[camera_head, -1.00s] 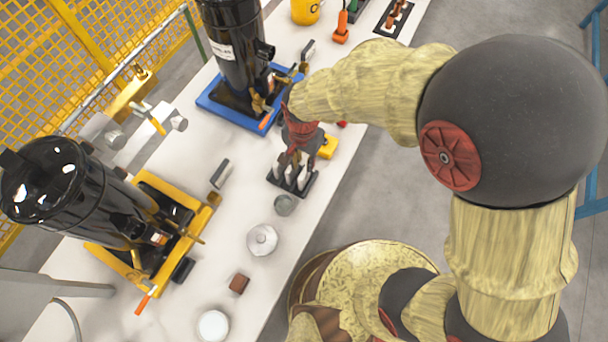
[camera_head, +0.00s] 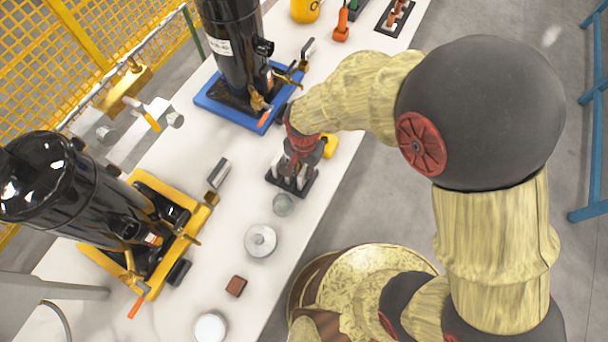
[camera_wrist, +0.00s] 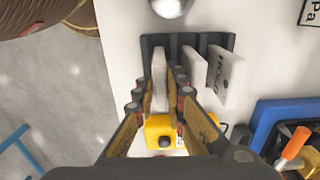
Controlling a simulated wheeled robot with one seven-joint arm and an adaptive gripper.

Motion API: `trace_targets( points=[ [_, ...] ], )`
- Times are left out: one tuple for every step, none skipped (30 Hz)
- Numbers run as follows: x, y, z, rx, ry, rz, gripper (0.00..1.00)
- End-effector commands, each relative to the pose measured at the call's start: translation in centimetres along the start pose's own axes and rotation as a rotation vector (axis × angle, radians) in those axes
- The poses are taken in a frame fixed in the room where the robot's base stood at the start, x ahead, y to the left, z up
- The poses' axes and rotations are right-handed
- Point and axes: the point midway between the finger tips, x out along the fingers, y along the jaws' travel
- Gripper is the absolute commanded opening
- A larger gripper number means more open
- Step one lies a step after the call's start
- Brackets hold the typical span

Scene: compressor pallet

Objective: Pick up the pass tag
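A black rack (camera_wrist: 200,42) holds white upright tags. In the wrist view a left tag (camera_wrist: 159,64), a middle tag (camera_wrist: 194,70) and a right tag (camera_wrist: 227,78) show. Dark lettering on the right tag is too small to read, so I cannot tell which is the pass tag. My gripper (camera_wrist: 165,88) is open, its fingers on either side of the left tag's near end. No firm contact shows. In the head view my gripper (camera_head: 297,162) is low over the rack (camera_head: 301,191) and hides most of the tags.
A yellow box with a dark button (camera_wrist: 160,128) stands close beyond the rack. A blue tray (camera_head: 235,116) with a black compressor (camera_head: 232,55) is nearby.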

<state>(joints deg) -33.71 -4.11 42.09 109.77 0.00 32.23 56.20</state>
Motion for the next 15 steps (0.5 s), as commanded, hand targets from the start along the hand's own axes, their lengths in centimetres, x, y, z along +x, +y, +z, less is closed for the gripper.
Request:
trace_targets(
  points=[
    [0.00,0.01,0.00,0.000,0.000,0.000,0.07],
    [0.00,0.00,0.00,0.000,0.000,0.000,0.05],
    [0.00,0.00,0.00,0.000,0.000,0.000,0.03],
    [0.00,0.00,0.00,0.000,0.000,0.000,0.01],
    [0.00,0.00,0.00,0.000,0.000,0.000,0.00],
    [0.00,0.01,0.00,0.000,0.000,0.000,0.00],
    [0.00,0.01,0.00,0.000,0.000,0.000,0.00],
    [0.00,0.01,0.00,0.000,0.000,0.000,0.00],
    [-0.01,0.00,0.00,0.000,0.000,0.000,0.00],
    [-0.01,0.00,0.00,0.000,0.000,0.000,0.00],
    [-0.01,0.00,0.00,0.000,0.000,0.000,0.00],
    [-0.01,0.00,0.00,0.000,0.000,0.000,0.00],
    [-0.01,0.00,0.00,0.000,0.000,0.000,0.00],
    [-0.02,0.00,0.00,0.000,0.000,0.000,0.00],
    [-0.07,0.00,0.00,0.000,0.000,0.000,0.00]
  ],
)
